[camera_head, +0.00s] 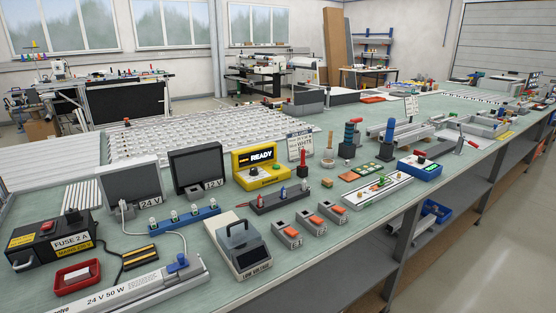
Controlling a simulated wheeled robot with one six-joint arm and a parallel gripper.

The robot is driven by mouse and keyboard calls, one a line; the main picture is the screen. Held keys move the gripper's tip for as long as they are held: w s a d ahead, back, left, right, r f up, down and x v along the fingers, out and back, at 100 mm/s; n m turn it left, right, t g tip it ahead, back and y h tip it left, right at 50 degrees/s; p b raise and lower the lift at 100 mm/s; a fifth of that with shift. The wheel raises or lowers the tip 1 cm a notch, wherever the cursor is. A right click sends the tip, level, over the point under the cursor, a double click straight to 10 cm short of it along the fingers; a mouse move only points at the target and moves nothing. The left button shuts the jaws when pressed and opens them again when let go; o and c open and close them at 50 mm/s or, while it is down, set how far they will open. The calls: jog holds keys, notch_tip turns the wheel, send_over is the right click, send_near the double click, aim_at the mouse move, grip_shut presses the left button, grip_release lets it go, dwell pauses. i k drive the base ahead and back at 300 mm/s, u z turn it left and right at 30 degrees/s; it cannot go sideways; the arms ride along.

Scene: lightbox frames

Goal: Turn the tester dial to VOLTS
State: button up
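A yellow instrument (242,177) stands in the middle of the bench, its lit display reading "READY". A blue and white box (428,174) farther right also carries a small dark knob (421,160). No dial marking reading VOLTS can be made out, and I cannot tell for sure which of the two is the tester. My gripper is not in view.
A grey "LOW VOLTAGE" box (251,262) with a handle stands at the front edge. Grey blocks with orange tops (311,222) sit in front of the yellow instrument. A black "FUSE 2 A" box (64,243) and a long light fitting (140,290) lie left.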

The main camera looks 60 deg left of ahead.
aim_at(253, 170)
jog(key=u, duration=0.3)
jog(key=i, duration=0.95)
jog(key=u, duration=1.55)
jog(key=i, duration=0.9)
jog(key=u, duration=0.85)
